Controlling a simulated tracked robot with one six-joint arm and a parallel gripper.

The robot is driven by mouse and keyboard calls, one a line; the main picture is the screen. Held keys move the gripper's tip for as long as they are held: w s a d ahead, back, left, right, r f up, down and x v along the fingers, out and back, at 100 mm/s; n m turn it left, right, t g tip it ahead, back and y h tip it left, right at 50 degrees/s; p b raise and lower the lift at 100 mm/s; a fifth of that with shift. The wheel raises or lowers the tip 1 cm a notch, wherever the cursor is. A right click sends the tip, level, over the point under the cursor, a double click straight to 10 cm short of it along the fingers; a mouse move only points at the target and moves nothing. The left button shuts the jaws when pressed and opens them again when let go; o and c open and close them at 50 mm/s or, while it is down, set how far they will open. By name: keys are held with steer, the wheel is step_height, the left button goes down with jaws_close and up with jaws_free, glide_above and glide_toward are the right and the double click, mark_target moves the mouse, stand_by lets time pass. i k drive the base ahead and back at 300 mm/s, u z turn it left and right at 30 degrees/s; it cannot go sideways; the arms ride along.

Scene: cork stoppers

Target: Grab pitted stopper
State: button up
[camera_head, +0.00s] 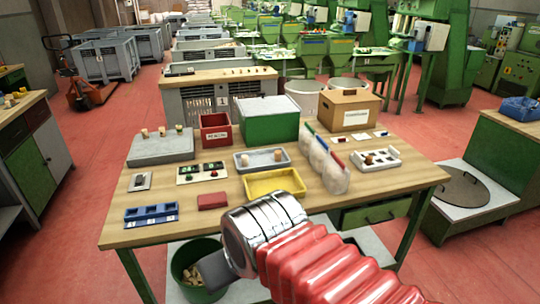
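Several small cork stoppers are on the wooden workbench (225,206). Upright stoppers (162,131) stand in a row on the grey block (160,152) at the back left. Light stoppers (277,155) sit in the grey tray (262,168) at the middle. A dark brown stopper-like piece (369,158) is in the white rack (391,159) at the right. Pits are too small to make out on any. My gripper (213,272) shows as a dark grey end beyond my silver wrist, over the green bucket and apart from the bench-top stoppers. Its fingers cannot be made out.
The yellow tray (289,192), red bin (215,126), green box (270,126), cardboard box (349,109) and clear tubes (335,178) stand on the bench. A blue tray (150,215) is front left. The green bucket (183,262) below holds corks. Red floor is open at left.

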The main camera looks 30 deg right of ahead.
mark_target(278, 153)
steer(key=i, duration=0.9)
steer(key=z, duration=0.05)
